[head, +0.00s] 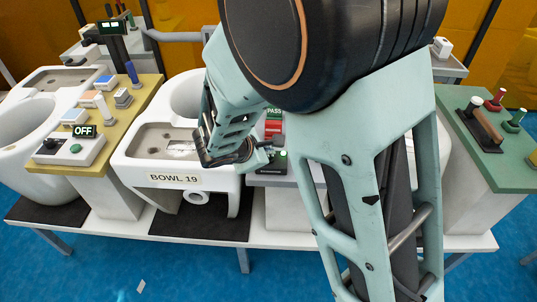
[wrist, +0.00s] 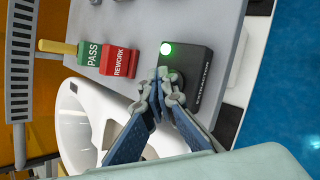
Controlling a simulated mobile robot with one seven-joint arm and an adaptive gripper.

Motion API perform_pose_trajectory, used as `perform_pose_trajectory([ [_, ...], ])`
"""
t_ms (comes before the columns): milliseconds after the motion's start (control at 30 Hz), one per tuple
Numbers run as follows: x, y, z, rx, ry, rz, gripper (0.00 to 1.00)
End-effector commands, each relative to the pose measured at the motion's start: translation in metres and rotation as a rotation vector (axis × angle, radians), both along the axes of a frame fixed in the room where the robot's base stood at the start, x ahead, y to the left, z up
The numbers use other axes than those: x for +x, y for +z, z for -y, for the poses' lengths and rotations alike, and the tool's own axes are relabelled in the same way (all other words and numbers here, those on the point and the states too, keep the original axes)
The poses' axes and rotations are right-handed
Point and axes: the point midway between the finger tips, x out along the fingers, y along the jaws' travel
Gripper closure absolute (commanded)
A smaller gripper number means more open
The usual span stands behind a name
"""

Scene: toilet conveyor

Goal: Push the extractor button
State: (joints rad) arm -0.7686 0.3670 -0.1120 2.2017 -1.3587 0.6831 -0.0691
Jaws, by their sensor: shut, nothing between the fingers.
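The extractor box is a small black box (wrist: 198,68) marked EXTRACTION in the wrist view, on a grey surface. A green light (wrist: 166,48) glows at one end of it. My gripper (wrist: 168,84) is shut and empty, its fingertips over the part of the box beside the light. They cover the button, so I cannot tell if it is touched or pressed. In the head view the gripper (head: 268,158) is at the box (head: 281,168), largely hidden by my arm.
Green PASS (wrist: 91,53) and red REWORK (wrist: 119,62) blocks stand close to the box. A white toilet bowl, BOWL 19 (head: 174,178), is left of it in the head view. A yellow-topped stand (head: 117,122) holds a panel reading OFF (head: 72,147). A green-topped stand (head: 492,158) is on the right.

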Motion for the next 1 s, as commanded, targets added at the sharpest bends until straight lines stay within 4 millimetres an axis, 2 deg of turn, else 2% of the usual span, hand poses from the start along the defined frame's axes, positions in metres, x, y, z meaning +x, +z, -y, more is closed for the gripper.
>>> perform_pose_trajectory([
  [367,0.0,0.007,0.0,0.001,0.0,0.001,1.0],
  [900,0.001,0.06,0.0,0.0,-0.001,0.003,1.0],
  [1000,0.0,0.063,0.0,0.0,-0.001,0.002,1.0],
])
